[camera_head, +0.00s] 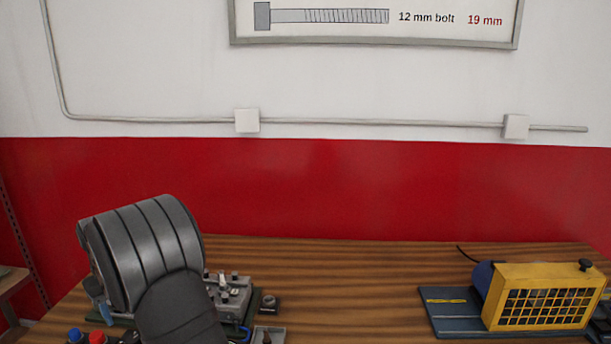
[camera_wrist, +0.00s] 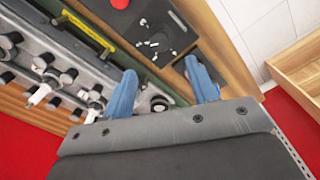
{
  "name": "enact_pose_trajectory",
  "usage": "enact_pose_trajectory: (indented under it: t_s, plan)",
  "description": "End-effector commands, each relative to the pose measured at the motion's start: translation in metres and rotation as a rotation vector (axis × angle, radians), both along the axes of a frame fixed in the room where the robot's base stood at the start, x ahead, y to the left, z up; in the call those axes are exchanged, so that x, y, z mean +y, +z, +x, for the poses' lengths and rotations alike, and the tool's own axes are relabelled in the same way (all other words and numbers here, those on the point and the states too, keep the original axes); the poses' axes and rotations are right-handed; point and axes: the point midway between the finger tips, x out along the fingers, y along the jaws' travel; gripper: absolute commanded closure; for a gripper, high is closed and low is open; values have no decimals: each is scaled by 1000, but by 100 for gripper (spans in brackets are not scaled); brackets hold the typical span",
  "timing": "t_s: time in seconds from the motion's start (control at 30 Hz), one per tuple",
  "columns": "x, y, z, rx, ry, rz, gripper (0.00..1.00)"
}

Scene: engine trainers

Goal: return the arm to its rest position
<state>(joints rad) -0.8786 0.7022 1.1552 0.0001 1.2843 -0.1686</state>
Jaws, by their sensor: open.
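My gripper (camera_wrist: 160,66) shows in the wrist view with its two blue fingers spread wide apart. Nothing is between the fingers. They sit over the edge of a grey engine trainer (camera_wrist: 75,65) with several silver and black fittings. In the head view my grey arm stands at the lower left, over the left part of the bench, and hides most of the gripper. The trainer also shows there, partly, to the right of the arm (camera_head: 232,292).
The wooden bench (camera_head: 350,270) is clear in the middle. A yellow caged unit (camera_head: 545,295) on a blue base stands at the right. The wrist view shows a black tray (camera_wrist: 125,28) with several small pale parts, a yellow bar (camera_wrist: 85,30) and a wooden shelf (camera_wrist: 300,70).

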Motion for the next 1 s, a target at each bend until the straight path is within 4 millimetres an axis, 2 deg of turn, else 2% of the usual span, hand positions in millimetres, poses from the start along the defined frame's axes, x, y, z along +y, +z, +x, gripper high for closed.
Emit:
enact_pose_trajectory:
  t_s: [0.1,0.47,1.0]
  plan:
    - [-1,-26,0,3,0,-3,47]
    - [-1,-98,0,3,0,-3,47]
    - [0,-95,0,0,450,0,47]
